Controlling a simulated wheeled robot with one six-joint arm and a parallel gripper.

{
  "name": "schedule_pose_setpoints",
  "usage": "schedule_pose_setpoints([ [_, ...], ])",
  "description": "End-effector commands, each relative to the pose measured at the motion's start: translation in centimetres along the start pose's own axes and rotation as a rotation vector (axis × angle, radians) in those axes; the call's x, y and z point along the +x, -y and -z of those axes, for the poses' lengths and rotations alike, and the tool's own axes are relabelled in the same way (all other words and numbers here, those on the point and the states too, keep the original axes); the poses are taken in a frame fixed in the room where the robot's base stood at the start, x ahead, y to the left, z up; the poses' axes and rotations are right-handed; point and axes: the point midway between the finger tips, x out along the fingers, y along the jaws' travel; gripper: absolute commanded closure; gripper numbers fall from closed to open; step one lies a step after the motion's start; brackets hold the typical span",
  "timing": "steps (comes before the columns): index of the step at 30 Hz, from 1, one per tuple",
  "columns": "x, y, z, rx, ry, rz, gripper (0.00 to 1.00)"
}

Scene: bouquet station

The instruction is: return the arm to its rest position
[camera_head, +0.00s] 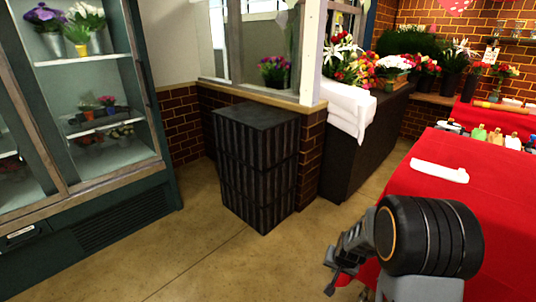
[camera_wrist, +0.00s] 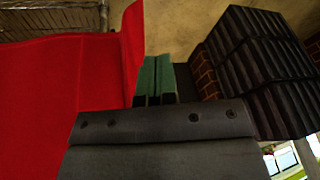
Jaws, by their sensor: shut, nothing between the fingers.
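My gripper (camera_wrist: 157,78) shows in the wrist view as two greenish fingers side by side beyond the dark grey wrist body. They are shut, with nothing between them. In the head view my arm is at the lower right, with a thick black joint and grey links beside the near edge of the red-covered table (camera_head: 500,220). The fingertips are hard to make out there. In the wrist view the red cloth (camera_wrist: 50,100) fills the left side, close to the fingers.
A stack of black crates (camera_head: 256,170) stands by the low brick wall; it also shows at the right in the wrist view (camera_wrist: 262,60). A glass-door flower cooler (camera_head: 100,200) is at the left. A white item (camera_head: 439,171) lies on the table. Floor (camera_head: 215,260) is clear between.

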Motion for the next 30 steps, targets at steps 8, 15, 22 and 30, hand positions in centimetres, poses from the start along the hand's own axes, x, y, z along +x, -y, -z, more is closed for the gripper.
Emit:
schedule_pose_setpoints([
  [8, -22.8, 4.4, -0.3, -0.219, 0.005, 0.043, 1.00],
  [15, -34.2, 4.6, -3.4, -0.349, 0.012, 0.030, 1.00],
  [22, -38.6, 4.1, -5.3, -0.404, 0.014, 0.014, 1.00],
  [30, -39.2, 3.9, -5.8, -0.415, 0.016, 0.009, 1.00],
])
